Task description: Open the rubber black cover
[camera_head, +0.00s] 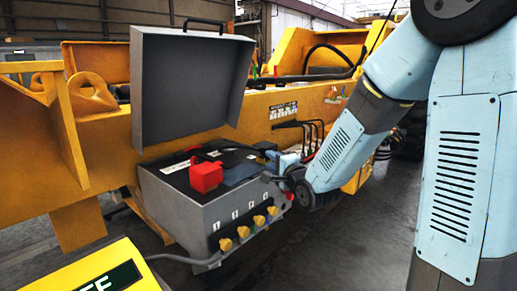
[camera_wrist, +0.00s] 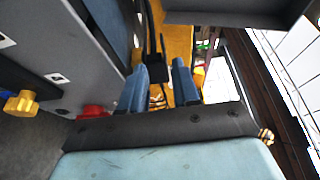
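A grey control box (camera_head: 190,212) stands in front of the yellow machine with its lid (camera_head: 188,85) raised. A small black part (camera_wrist: 156,97) with dark cables shows between and beyond my fingers in the wrist view. It may be the rubber black cover, but I cannot tell for sure. My gripper (camera_head: 275,163) is at the right end of the box top, partly hidden by my wrist. In the wrist view my two blue fingers (camera_wrist: 160,70) stand apart with a gap between them. I see no clear contact with the black part.
A red block (camera_head: 206,177) sits on the box top. Yellow knobs (camera_head: 243,232) line the box front. The yellow machine beam (camera_head: 265,115) rises behind, with black hoses (camera_head: 312,130) near my gripper. A yellow case (camera_head: 95,272) is at the front left.

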